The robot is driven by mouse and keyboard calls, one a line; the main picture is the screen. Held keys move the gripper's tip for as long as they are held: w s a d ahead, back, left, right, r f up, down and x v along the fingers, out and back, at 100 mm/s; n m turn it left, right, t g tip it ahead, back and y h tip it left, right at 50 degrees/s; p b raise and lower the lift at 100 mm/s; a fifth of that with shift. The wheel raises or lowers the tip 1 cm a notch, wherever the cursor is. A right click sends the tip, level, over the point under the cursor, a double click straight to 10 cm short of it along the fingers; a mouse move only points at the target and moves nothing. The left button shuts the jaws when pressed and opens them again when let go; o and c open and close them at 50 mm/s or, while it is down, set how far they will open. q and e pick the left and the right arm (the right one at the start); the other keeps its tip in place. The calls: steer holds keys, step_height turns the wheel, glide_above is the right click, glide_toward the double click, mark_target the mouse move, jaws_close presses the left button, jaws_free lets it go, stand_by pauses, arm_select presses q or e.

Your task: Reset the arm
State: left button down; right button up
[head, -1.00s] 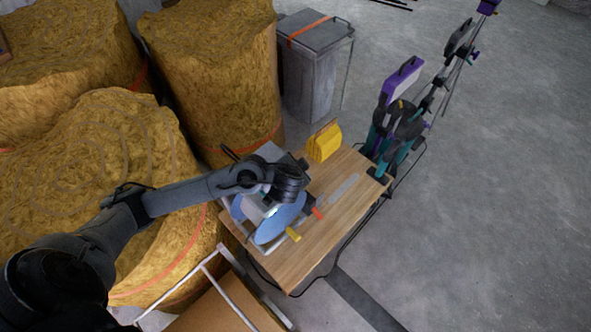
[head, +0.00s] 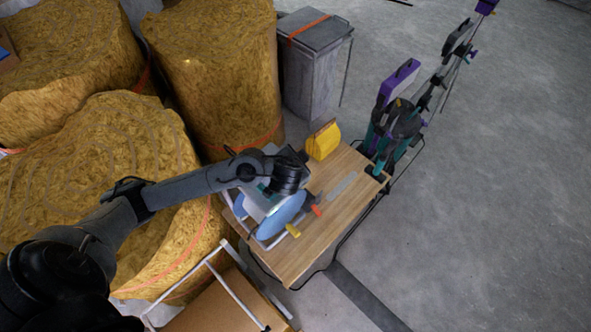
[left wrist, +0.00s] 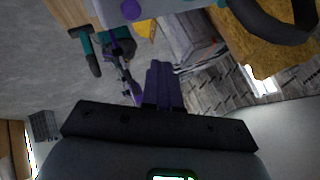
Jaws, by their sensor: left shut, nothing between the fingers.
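My left arm comes in from the left in the head view, and its dark wrist (head: 288,172) is above the wooden table. The fingers of my left gripper (left wrist: 162,84) show in the left wrist view as purple bars pressed together, with nothing between them. In the head view the fingers cannot be made out. A blue disc (head: 282,214) shows below the wrist at the table's left side; whether the arm touches anything there I cannot tell. My right gripper is in neither view.
The wooden table (head: 318,226) holds a yellow block (head: 323,141) and small orange and yellow pieces. A purple and teal stand (head: 398,118) is beyond its right end. Large straw-coloured bales (head: 210,70) and a grey bin (head: 312,75) stand behind. Floor at the right is clear.

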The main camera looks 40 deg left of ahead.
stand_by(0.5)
arm_select(q)
steer(key=s+d+f+g+h, duration=0.2)
steer(key=s+d+f+h, duration=0.15)
steer(key=s+d, duration=0.75)
steer(key=s+a+f+g+h, duration=0.1)
steer(key=s+g+h, duration=0.1)
steer(key=s, duration=1)
step_height(320, 180, up, 20)
steer(key=p, duration=1.9)
steer(key=shift+s+f+n+p, duration=0.15)
steer(key=shift+f+n+p, duration=0.05)
steer(key=shift+n+p, duration=0.15)
steer(key=shift+a+y, duration=0.1)
steer(key=shift+y, duration=0.15)
